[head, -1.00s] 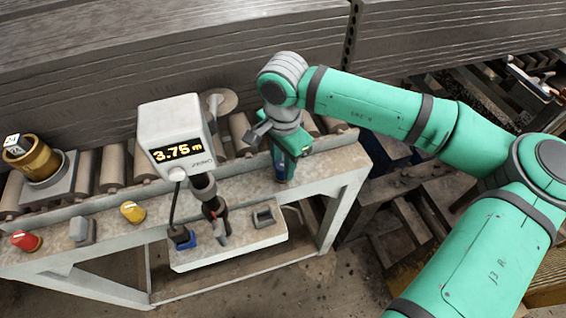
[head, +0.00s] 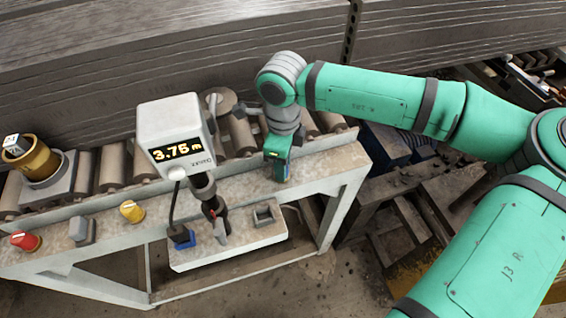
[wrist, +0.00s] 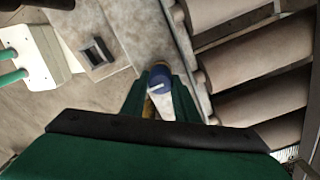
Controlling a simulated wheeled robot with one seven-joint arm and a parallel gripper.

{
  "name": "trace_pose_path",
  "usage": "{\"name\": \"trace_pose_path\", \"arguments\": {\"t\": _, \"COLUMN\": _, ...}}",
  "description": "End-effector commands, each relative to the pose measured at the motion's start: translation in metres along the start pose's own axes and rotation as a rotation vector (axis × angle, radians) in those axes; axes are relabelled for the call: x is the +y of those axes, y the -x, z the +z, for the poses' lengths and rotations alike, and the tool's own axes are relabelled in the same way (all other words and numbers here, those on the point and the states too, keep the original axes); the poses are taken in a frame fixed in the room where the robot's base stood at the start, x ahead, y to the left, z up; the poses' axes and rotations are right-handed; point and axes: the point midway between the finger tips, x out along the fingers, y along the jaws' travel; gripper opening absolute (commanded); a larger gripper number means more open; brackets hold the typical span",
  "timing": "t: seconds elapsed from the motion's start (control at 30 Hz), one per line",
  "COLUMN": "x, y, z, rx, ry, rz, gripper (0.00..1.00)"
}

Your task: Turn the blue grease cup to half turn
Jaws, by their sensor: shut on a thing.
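The blue grease cup (wrist: 160,76) shows in the wrist view as a round blue cap with a short white line across its top, the line pointing left. It stands upright at the edge of the bench beside the rollers. My gripper (wrist: 159,88) points down at it with its two dark green fingers on either side, shut on the cup. In the head view my gripper (head: 279,171) is at the right end of the bench, and its body hides nearly all of the cup.
The bench (head: 105,238) carries a row of rollers, a red knob (head: 26,241), a grey switch (head: 83,231) and a yellow knob (head: 132,211). A white display box (head: 170,117) reading 3.75 m stands left of my gripper. A square socket (head: 264,215) sits on a front shelf.

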Motion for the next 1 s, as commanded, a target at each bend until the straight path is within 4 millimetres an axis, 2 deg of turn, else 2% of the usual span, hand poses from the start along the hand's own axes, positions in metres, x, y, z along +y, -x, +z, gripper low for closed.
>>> {"name": "trace_pose_path", "arguments": {"t": 1.0, "x": 0.0016, "y": 0.0009, "z": 0.0011, "rx": 0.000, "ry": -0.963, "rz": -0.003, "gripper": 0.05}}
